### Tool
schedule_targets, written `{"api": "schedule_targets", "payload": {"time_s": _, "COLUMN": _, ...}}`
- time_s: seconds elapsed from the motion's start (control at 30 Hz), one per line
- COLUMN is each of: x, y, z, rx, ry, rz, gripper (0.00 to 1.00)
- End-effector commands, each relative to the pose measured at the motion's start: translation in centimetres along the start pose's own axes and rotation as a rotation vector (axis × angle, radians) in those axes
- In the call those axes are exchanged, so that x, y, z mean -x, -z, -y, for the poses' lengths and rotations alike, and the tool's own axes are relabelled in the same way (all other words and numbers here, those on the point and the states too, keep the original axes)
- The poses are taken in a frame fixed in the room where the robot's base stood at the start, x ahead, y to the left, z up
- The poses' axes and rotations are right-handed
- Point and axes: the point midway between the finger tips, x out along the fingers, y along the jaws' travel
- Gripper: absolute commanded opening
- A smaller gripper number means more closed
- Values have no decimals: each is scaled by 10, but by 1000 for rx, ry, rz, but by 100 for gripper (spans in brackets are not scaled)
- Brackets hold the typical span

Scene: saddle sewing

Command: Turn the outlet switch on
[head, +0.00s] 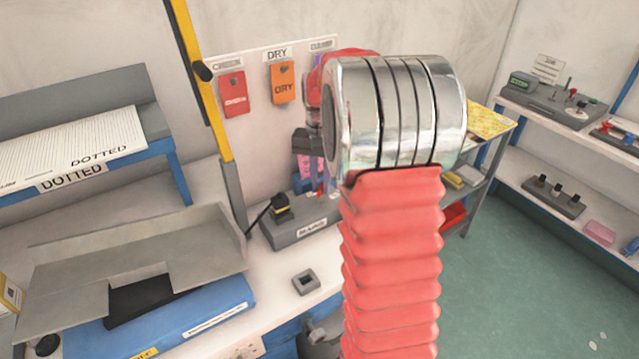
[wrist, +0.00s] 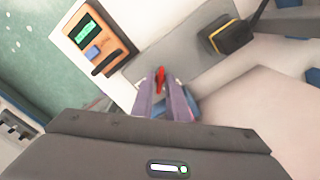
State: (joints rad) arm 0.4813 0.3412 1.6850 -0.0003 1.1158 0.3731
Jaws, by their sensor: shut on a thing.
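In the wrist view my gripper (wrist: 162,88) has purple fingers that reach over a grey surface. A small red thing (wrist: 160,76) shows between its fingertips, and the fingers are shut on it. What it is cannot be told. In the head view my red-sleeved arm hides most of the gripper, beside the grey block (head: 312,228). I cannot clearly pick out the outlet switch. A pale plate with small dark marks (head: 246,348), perhaps an outlet, shows at the bottom edge of the head view, well apart from the gripper.
A black and yellow tool (wrist: 230,36) stands on the grey block. An orange-brown device (wrist: 93,38) with a green screen is at upper left in the wrist view. Red (head: 233,93) and orange (head: 283,82) holders hang on the wall. Open green floor (head: 520,240) lies right.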

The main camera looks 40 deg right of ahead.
Motion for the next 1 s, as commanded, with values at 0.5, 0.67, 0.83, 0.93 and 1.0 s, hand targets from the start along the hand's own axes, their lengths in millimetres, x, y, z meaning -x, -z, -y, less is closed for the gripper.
{"api": "schedule_targets", "payload": {"time_s": 0.5, "x": 0, "y": 0, "z": 2, "rx": -485, "ry": 2, "rz": 0, "gripper": 0}}
{"api": "schedule_targets", "payload": {"time_s": 0.67, "x": 1, "y": 0, "z": 2, "rx": -613, "ry": 2, "rz": 0, "gripper": 0}}
{"api": "schedule_targets", "payload": {"time_s": 0.83, "x": 1, "y": 0, "z": 2, "rx": -712, "ry": 3, "rz": 1, "gripper": 0}}
{"api": "schedule_targets", "payload": {"time_s": 0.93, "x": 1, "y": 0, "z": 2, "rx": -749, "ry": 3, "rz": 0, "gripper": 0}}
{"api": "schedule_targets", "payload": {"time_s": 1.0, "x": 1, "y": 0, "z": 2, "rx": -768, "ry": 3, "rz": 0, "gripper": 0}}
